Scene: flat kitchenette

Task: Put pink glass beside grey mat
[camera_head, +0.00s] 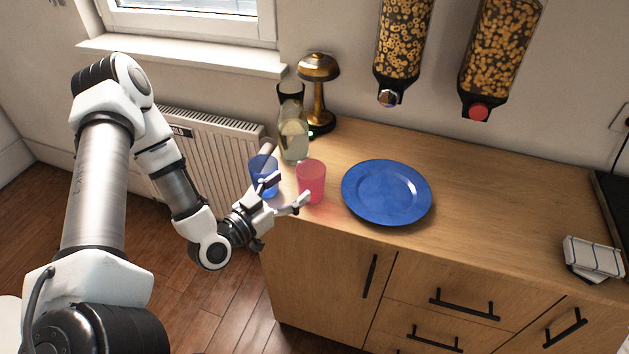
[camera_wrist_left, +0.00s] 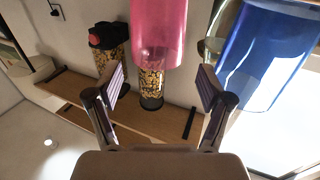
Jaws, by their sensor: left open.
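The pink glass (camera_head: 311,182) stands upright near the left end of the wooden counter, left of the blue plate. My left gripper (camera_head: 288,191) is open and empty, with its fingers pointing toward the pink glass from the front left. In the left wrist view the pink glass (camera_wrist_left: 159,30) lies ahead, between the directions of the two open fingers (camera_wrist_left: 162,88). A blue glass (camera_head: 263,170) stands to its left, partly behind a finger; it also shows in the wrist view (camera_wrist_left: 266,55). I cannot make out a grey mat. My right gripper is out of view.
A blue plate (camera_head: 387,191) lies right of the pink glass. A bottle (camera_head: 293,132) and a gold lamp (camera_head: 319,90) stand behind the glasses. Two cereal dispensers (camera_head: 402,45) hang above. Counter between plate and cloth is bare.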

